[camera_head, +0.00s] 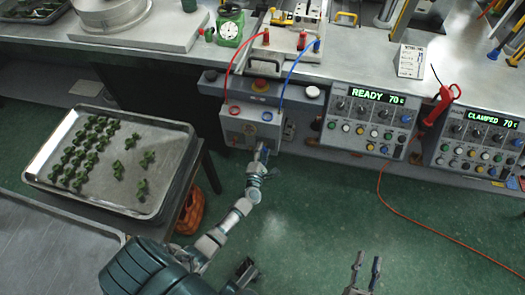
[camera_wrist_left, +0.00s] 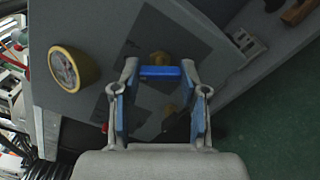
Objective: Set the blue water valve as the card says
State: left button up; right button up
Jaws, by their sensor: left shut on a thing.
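The blue water valve handle (camera_wrist_left: 160,71) shows in the left wrist view as a short blue bar, lying crosswise between my fingertips. My left gripper (camera_wrist_left: 159,75) is shut on it, with one finger at each end of the bar. In the head view my left gripper (camera_head: 262,152) is at the front of the grey valve box (camera_head: 238,131), and hides the valve there. A white card (camera_head: 411,61) stands on the bench at the right; its text is too small to read. My right gripper (camera_head: 365,272) is open and empty over the green floor.
A brass-rimmed gauge (camera_wrist_left: 72,68) is left of the valve. Red (camera_head: 241,56) and blue (camera_head: 293,71) hoses rise from the box. Control panels (camera_head: 367,122) reading READY and CLAMPED hang at right. A tray (camera_head: 104,166) of green parts is at left. A red cable crosses the floor.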

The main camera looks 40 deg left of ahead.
pick_arm(q)
jog(key=o, duration=1.1)
jog(key=shift+d+f, duration=0.2)
jog(key=shift+d, duration=0.05)
jog(key=shift+o, duration=0.2)
jog(key=shift+r, duration=0.1)
jog(key=v, duration=1.1)
jog(key=shift+s+d, duration=0.15)
jog(key=shift+s, duration=0.25)
